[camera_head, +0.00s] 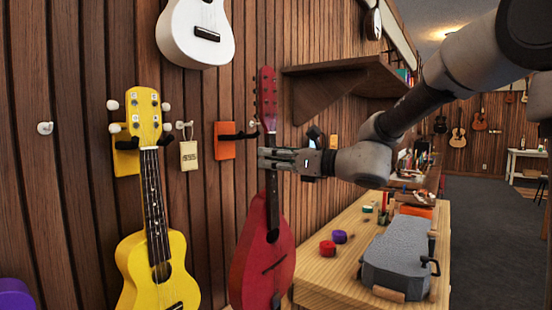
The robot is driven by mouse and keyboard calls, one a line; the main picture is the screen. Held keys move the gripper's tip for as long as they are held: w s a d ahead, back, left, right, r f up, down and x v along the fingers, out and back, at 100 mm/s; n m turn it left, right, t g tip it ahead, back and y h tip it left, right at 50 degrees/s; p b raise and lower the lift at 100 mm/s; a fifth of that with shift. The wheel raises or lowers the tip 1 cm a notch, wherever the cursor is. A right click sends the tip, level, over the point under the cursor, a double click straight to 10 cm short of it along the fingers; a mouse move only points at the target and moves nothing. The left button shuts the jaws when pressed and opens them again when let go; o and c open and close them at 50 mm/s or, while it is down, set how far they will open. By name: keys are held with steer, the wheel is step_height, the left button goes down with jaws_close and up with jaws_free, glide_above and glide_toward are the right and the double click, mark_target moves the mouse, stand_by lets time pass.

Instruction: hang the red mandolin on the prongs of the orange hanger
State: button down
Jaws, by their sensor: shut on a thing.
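The red mandolin (265,262) is upright, headstock (267,97) at the top and body at the bottom. My gripper (270,158) is shut on its neck, reaching in from the right. The orange hanger (225,149) is on the wood-slat wall just left of the neck. Its dark prongs (239,136) stick out to the right, close to the neck below the headstock. I cannot tell whether the prongs touch the mandolin. Part of the neck is hidden by my gripper.
A yellow ukulele (158,265) hangs left of the hanger, with a small tag (188,155) between. A white ukulele (198,32) hangs above. A wooden shelf (335,80) juts out at upper right. A workbench (318,272) with a grey case (397,255) stands at lower right.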

steer(key=shift+x, duration=2)
steer(key=shift+w+f, duration=0.2)
steer(key=shift+w+x, duration=0.25)
steer(key=shift+x, duration=2.45)
steer(key=shift+d+r, duration=0.1)
steer(key=shift+d, duration=0.1)
steer(key=shift+f, duration=0.9)
